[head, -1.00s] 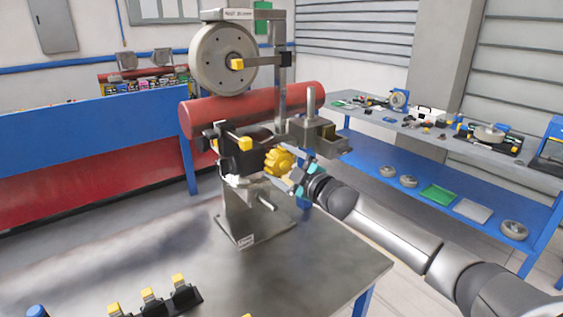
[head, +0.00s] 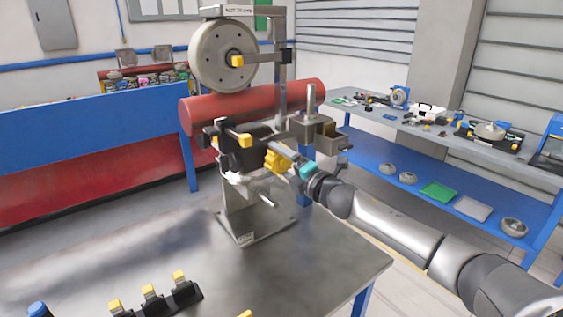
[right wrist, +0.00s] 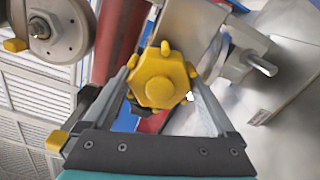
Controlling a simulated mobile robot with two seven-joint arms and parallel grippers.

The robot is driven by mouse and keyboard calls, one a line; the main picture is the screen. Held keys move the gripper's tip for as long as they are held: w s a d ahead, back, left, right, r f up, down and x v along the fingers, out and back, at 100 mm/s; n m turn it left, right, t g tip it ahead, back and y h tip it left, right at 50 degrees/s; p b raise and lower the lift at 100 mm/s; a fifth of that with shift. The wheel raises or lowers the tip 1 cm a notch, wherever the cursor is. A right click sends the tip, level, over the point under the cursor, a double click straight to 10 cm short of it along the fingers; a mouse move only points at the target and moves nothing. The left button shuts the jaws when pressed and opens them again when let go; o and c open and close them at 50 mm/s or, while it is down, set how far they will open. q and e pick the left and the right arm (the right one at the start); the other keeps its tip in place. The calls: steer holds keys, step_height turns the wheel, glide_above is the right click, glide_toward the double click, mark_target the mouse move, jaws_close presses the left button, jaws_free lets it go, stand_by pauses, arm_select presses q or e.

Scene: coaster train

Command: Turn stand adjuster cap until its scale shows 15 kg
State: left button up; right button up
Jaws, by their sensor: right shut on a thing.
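The yellow adjuster cap (head: 278,158) sits on the side of the grey metal stand (head: 240,210), facing right. The right wrist view shows it face-on (right wrist: 160,80), with a hexagonal centre and rounded lobes. My right gripper (head: 290,160) is shut on the cap, its two fingers on either side of it (right wrist: 162,85). The fingers hide part of the cap in the head view. I cannot make out a scale or a reading. My left gripper is not in view.
A grey wheel (head: 223,57) with a yellow knob is at the top of the stand. A red cylinder (head: 300,97) lies behind it. Black and yellow parts (head: 152,300) stand on the front of the metal table (head: 330,255). The table's right front is clear.

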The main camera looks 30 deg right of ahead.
steer(key=shift+n, duration=1.3)
steer(key=shift+f+n, duration=0.1)
steer(key=shift+n, duration=0.2)
steer(key=o, duration=1)
steer(key=shift+s+d+b, duration=0.2)
steer(key=shift+s+b, duration=0.1)
steer(key=shift+s, duration=2.25)
steer(key=shift+s+d+b, duration=0.2)
steer(key=shift+s+b, duration=0.1)
steer(key=shift+s, duration=2.2)
steer(key=shift+s+d+b, duration=0.2)
steer(key=shift+s+b, duration=0.1)
steer(key=shift+s, duration=2.25)
